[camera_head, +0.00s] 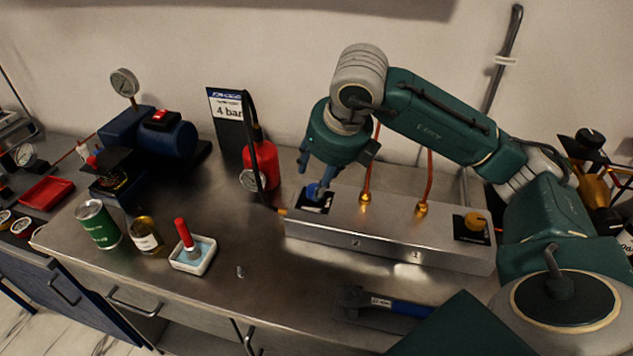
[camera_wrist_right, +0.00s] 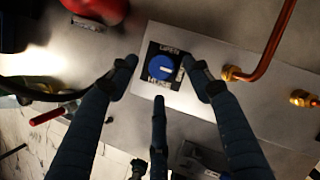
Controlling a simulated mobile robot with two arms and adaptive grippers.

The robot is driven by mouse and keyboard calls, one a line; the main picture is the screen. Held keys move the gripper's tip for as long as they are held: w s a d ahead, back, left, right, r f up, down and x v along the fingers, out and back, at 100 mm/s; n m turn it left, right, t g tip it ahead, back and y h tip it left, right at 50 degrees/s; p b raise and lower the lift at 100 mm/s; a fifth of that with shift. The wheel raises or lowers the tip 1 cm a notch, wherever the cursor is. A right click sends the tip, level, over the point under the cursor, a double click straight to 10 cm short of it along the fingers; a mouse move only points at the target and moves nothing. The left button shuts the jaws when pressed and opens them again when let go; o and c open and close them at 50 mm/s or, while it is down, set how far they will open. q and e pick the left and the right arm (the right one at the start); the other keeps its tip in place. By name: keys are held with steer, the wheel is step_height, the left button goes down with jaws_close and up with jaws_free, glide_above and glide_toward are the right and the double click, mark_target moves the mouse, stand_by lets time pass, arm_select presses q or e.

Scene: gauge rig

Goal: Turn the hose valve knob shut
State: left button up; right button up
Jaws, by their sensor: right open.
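A blue knob (camera_wrist_right: 162,67) with a white pointer mark sits on a black label plate (camera_wrist_right: 150,79) on the metal manifold block (camera_head: 385,237). My left gripper is out of view.
A red bottle (camera_head: 262,163) with a gauge and a black hose stands left of the block. A blue-handled tool (camera_head: 402,308) lies in front.

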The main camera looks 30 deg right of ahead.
steer(key=v, duration=0.8)
steer(key=shift+r, duration=0.1)
